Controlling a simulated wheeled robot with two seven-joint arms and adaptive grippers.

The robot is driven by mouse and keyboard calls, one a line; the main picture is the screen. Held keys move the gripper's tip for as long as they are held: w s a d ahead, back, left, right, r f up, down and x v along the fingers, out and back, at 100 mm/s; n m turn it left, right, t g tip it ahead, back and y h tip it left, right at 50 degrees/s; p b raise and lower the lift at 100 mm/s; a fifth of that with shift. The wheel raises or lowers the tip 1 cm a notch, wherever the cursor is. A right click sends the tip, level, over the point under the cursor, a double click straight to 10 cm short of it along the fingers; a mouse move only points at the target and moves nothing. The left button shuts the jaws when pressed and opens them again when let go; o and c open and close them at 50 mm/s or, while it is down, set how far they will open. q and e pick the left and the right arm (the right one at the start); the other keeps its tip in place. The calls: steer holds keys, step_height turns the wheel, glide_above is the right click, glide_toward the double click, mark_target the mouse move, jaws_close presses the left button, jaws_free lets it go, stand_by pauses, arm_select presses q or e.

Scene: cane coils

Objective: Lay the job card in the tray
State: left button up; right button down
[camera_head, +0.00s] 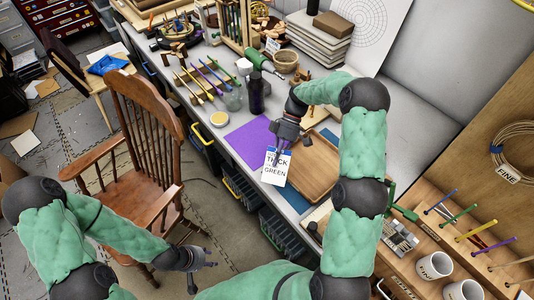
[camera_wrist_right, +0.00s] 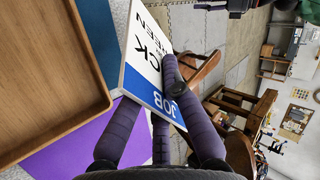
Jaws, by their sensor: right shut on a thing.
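The job card (camera_head: 277,172) is white with a blue strip marked "JOB" and black words; in the head view I read "THICK" and "GREEN". My right gripper (camera_head: 279,147) is shut on its blue end. The card also shows tilted between the fingers in the right wrist view (camera_wrist_right: 147,55). The wooden tray (camera_head: 311,163) lies on the bench just right of the card in the head view, and its rim fills the left of the right wrist view (camera_wrist_right: 108,100). The tray looks empty. My left gripper (camera_head: 203,272) is low by the chair, open and empty.
A purple sheet (camera_head: 246,143) lies left of the tray, and a blue sheet (camera_head: 326,199) shows at the tray's edge. A dark bottle (camera_head: 256,93) and a glass jar (camera_head: 232,99) stand farther back. A wooden chair (camera_head: 145,130) stands before the bench. Mugs (camera_head: 434,265) are at the right.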

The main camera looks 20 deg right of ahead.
steer(key=s+d+n+g+h+p, duration=0.35)
steer(key=d+n+h, duration=0.35)
steer(key=n+h, duration=0.5)
step_height(320, 180, up, 4)
steer(key=n+t+h+p, duration=0.3)
steer(key=n+t+h, duration=0.65)
steer(key=n, duration=0.75)
glide_above(309, 169)
steer(key=t+y, duration=0.1)
steer(key=y, duration=0.1)
step_height(309, 169, down, 10)
steer(key=b, duration=0.8)
steer(key=shift+f+b, duration=0.1)
steer(key=shift+b, duration=0.2)
steer(key=shift+f+b, duration=0.55)
steer(key=shift+f, duration=0.4)
steer(key=c, duration=1.3)
jaws_free()
